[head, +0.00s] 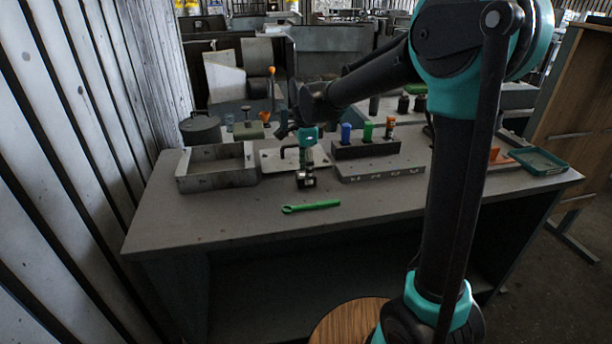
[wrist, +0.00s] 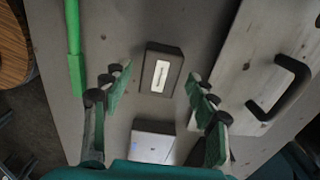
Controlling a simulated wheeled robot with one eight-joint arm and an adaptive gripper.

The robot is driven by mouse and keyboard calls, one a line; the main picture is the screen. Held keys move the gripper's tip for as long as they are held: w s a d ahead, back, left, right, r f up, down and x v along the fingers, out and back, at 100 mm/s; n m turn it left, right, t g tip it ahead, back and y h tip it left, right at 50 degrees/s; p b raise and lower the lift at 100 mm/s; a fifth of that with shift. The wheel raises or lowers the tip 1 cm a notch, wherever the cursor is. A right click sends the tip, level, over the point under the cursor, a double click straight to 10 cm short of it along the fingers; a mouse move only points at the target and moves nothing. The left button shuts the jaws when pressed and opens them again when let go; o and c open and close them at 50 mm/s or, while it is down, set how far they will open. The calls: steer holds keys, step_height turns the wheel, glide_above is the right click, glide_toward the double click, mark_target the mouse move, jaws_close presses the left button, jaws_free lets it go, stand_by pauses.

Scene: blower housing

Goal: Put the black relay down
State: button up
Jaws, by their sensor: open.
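The black relay (wrist: 148,79), a small dark block with a pale label on top, shows in the middle of the wrist view against the grey tabletop. My gripper (wrist: 154,80) is open, one finger on each side, with visible gaps to the relay. In the head view my gripper (head: 306,165) points down over the table. Small dark and silvery pieces (head: 305,182) show below it, too small to tell apart. A silver-white box (wrist: 152,146) sits beside the relay, nearer the gripper's base in the wrist view.
A green wrench (head: 312,206) lies at the front; it also shows in the wrist view (wrist: 74,45). A pale plate with a black handle (wrist: 284,88) lies opposite. A grey metal tray (head: 217,180) stands left, a block with coloured pieces (head: 366,150) right. The table front is mostly clear.

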step_height(320, 180, up, 10)
stand_by(0.4)
